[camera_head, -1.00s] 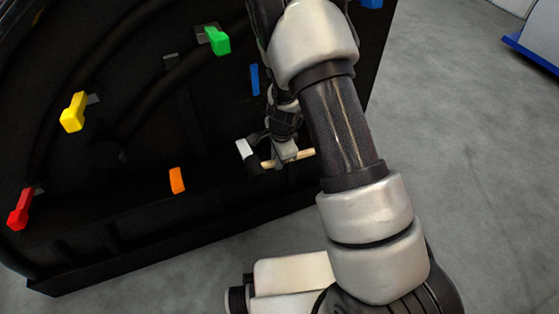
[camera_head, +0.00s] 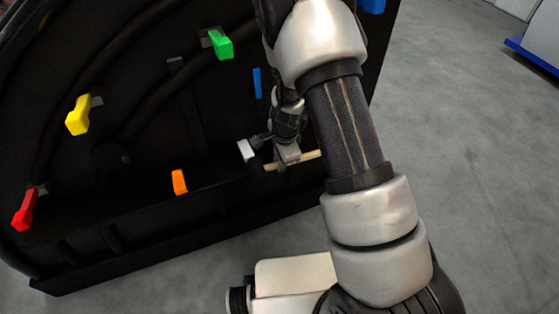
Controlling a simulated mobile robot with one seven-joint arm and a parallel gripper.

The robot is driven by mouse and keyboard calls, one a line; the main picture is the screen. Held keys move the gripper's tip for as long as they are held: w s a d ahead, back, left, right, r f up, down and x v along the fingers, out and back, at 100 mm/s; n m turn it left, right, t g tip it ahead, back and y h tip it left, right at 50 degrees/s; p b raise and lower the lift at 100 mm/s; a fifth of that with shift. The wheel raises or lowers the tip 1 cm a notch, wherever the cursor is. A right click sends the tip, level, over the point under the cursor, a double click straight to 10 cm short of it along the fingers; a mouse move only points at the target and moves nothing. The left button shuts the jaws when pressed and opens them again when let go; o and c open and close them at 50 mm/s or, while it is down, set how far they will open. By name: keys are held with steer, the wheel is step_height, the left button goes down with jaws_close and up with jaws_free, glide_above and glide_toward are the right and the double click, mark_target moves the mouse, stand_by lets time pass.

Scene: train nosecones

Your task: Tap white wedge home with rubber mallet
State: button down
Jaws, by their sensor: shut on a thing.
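My gripper (camera_head: 287,160) is shut on the light wooden handle (camera_head: 306,156) of a mallet, low in front of the black nosecone panel. The mallet's dark head (camera_head: 255,164) is at the left end of the handle and is hard to make out against the black. A small white block (camera_head: 246,150) shows right at the head, up and left of it. I cannot tell whether this block is the white wedge or part of the mallet, nor whether the two touch. My arm hides part of the panel to the right.
The black nosecone (camera_head: 130,240) carries a red wedge (camera_head: 24,211), a yellow wedge (camera_head: 78,116), a green wedge (camera_head: 221,45), an orange wedge (camera_head: 179,182) and a blue piece (camera_head: 257,83).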

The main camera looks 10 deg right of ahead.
step_height(320, 180, up, 6)
steer(key=s+p, duration=0.1)
steer(key=p, duration=0.3)
steer(key=shift+s+d, duration=0.2)
steer(key=shift+s, duration=0.05)
